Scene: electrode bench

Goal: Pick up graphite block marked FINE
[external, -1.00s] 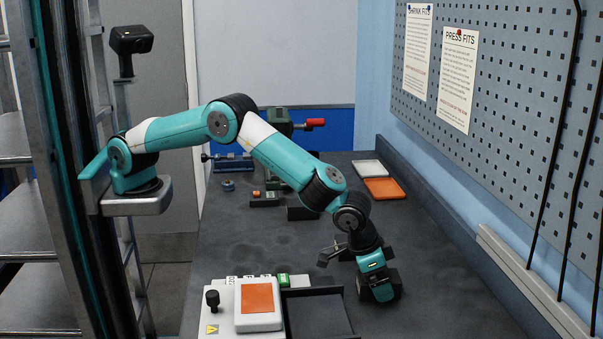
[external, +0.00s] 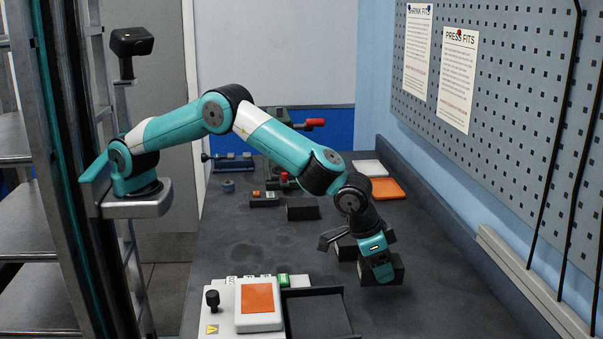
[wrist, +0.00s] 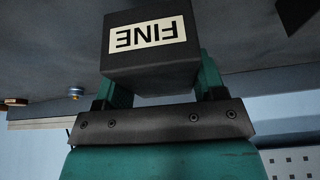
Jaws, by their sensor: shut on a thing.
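The graphite block marked FINE (wrist: 152,70) is dark grey with a white label, which reads upside down in the wrist view. It sits between the two fingers of my gripper (wrist: 158,90), which is shut on it. In the external view my gripper (external: 378,268) points down over the right part of the bench. The block shows there as a dark shape (external: 397,268) partly hidden by the gripper. It appears to be held a little above the bench top.
Another dark block (external: 302,208) lies farther back on the bench. A grey device with an orange pad (external: 258,298) and a dark tray (external: 318,312) stand at the front left. White (external: 369,168) and orange (external: 386,188) trays lie at the back. A pegboard wall runs along the right.

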